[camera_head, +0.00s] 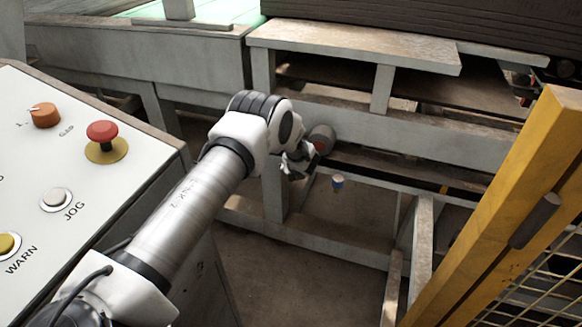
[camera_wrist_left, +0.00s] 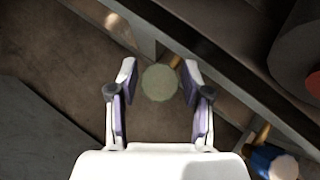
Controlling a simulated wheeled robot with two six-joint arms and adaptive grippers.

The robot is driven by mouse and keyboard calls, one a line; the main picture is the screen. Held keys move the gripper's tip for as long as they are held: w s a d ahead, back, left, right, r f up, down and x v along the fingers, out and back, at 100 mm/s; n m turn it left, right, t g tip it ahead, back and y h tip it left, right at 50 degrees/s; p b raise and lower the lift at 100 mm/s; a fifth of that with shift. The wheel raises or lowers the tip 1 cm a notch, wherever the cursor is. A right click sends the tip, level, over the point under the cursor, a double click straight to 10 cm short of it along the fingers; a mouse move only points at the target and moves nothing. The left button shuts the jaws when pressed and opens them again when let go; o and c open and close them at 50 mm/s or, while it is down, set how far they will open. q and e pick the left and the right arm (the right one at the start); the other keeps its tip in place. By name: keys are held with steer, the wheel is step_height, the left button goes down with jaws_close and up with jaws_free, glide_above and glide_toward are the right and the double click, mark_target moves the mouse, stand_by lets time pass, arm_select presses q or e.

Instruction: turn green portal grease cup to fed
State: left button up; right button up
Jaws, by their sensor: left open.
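The green grease cup (camera_wrist_left: 159,82) shows in the left wrist view as a dull green round cap. A short brass-coloured stem shows beside it, at the edge of a grey beam. My left gripper (camera_wrist_left: 158,80) is open, with one finger on each side of the cap; gaps remain, and I cannot tell the depth between them. In the head view my left gripper (camera_head: 298,165) is at the frame's beam and the green cup is hidden behind it. My right gripper is in neither view.
A blue cup with a pale cap (camera_wrist_left: 272,162) is close to the gripper's right; it also hangs below the beam in the head view (camera_head: 337,182). A grey cylinder (camera_head: 321,137) with a red face is near the wrist. A yellow post (camera_head: 500,210) stands right, a control panel (camera_head: 85,185) left.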

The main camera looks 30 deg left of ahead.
arm_select(q)
steer(key=c, duration=0.9)
steer(key=m+b, duration=0.1)
steer(key=b, duration=0.1)
steer(key=m+t+h+b, duration=0.1)
steer(key=b, duration=0.1)
steer(key=shift+f+m+h+b, duration=0.3)
steer(key=shift+f+b, duration=0.05)
steer(key=shift+r, duration=0.15)
steer(key=shift+r+m+t, duration=0.2)
steer(key=shift+m+t, duration=0.1)
steer(key=o, duration=0.9)
steer(key=v, duration=1.2)
steer(key=shift+a, duration=0.15)
